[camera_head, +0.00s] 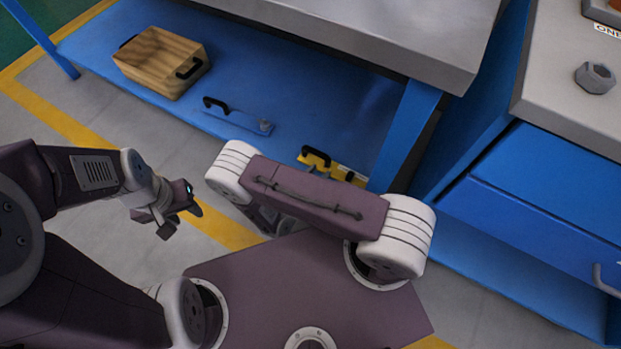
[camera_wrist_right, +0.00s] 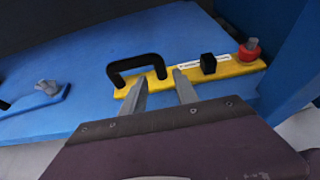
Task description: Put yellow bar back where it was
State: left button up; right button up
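The yellow bar (camera_wrist_right: 235,72) lies on the blue lower shelf in the right wrist view, with a black arched handle (camera_wrist_right: 137,65), a black block, a white label and a red knob on it. It also shows in the head view (camera_head: 345,173), partly hidden behind my right arm. My right gripper (camera_wrist_right: 160,82) has its two fingers apart with nothing held. Its tips are near the bar's front edge, close to the handle's right leg; contact cannot be told. My left gripper (camera_head: 182,221) is open and empty over the floor, left of my base.
A wooden box (camera_head: 152,62) with black handles and a blue bar (camera_head: 240,116) with a black handle and grey knob stand on the lower shelf (camera_head: 330,100). A blue table leg (camera_head: 405,130) stands right of the yellow bar. The grey tabletop (camera_head: 400,25) overhangs the shelf.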

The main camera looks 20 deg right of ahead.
jog(key=p+v, duration=0.2)
jog(key=v, duration=0.5)
dwell(0.3)
